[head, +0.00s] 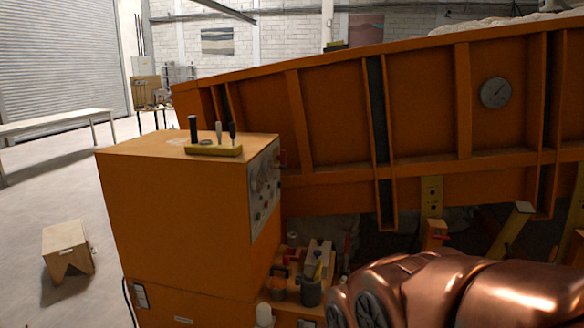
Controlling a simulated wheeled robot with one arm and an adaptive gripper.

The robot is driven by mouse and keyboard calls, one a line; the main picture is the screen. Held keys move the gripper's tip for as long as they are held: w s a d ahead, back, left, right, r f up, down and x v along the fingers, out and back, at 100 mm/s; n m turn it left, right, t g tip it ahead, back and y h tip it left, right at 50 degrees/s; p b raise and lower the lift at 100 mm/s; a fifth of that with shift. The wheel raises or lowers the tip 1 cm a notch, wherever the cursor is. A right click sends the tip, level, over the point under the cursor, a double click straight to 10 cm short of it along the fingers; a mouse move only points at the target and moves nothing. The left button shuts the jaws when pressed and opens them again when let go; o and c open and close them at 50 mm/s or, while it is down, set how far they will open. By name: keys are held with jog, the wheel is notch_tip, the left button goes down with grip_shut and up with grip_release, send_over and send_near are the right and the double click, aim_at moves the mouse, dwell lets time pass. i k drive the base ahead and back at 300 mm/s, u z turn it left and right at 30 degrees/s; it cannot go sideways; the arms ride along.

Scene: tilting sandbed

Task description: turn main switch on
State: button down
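An orange cabinet (180,215) stands left of centre. A grey control panel (264,185) with several dark knobs or switches is on its right-hand face, seen at a steep angle. My copper-coloured arm fills the lower right, below and to the right of the panel. My gripper is not in view.
A yellow holder (213,149) with upright handled tools sits on the cabinet top. Small items, including a grey cup (311,292), crowd a ledge below the panel. The tilted orange sandbed (420,110) with a round gauge (495,92) rises behind. A wooden stool (68,248) stands left on open floor.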

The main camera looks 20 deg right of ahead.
aim_at(281, 157)
jog(key=z, duration=0.9)
jog(key=i, duration=1.65)
jog(key=u, duration=2.35)
jog(key=k, duration=0.5)
